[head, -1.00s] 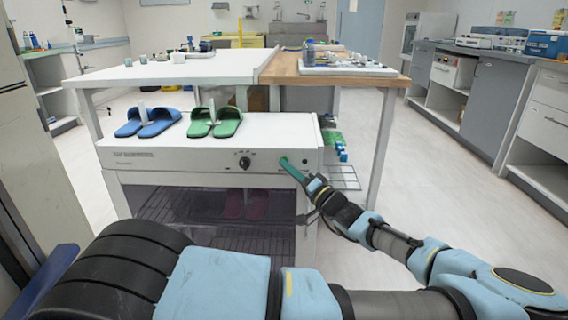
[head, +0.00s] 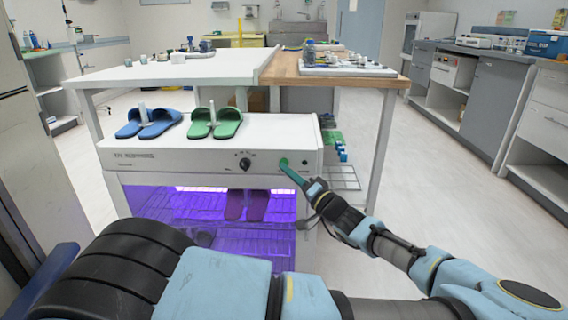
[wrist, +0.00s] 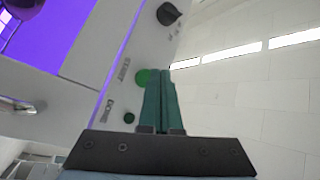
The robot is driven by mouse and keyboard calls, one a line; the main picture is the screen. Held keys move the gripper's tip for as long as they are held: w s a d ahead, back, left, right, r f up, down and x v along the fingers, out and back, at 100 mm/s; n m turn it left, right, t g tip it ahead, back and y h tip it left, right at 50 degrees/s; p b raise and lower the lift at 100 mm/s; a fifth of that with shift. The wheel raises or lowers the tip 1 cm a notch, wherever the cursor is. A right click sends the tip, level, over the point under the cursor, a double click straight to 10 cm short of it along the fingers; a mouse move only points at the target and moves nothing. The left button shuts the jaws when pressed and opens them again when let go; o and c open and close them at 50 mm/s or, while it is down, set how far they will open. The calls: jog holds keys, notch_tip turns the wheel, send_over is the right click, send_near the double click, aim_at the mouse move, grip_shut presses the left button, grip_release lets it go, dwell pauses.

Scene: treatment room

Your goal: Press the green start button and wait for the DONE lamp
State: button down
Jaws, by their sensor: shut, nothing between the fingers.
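The green start button (head: 284,162) is on the right part of the white cabinet's front panel. It also shows in the wrist view (wrist: 142,78), partly behind my fingertips. My gripper (head: 288,170) is shut and empty, with its teal fingers (wrist: 160,82) pointing at the panel right at the button. I cannot tell whether the tips touch it.
A black knob (head: 245,163) is left of the button. Blue slippers (head: 148,122) and green slippers (head: 215,122) stand on the cabinet top. A white and wooden table (head: 180,68) is behind. The floor to the right (head: 430,170) is clear.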

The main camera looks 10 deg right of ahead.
jog(key=shift+s, duration=0.15)
jog(key=s, duration=0.2)
jog(key=s+a+p, duration=0.1)
jog(key=s, duration=0.1)
jog(key=shift+s, duration=0.35)
dwell(0.5)
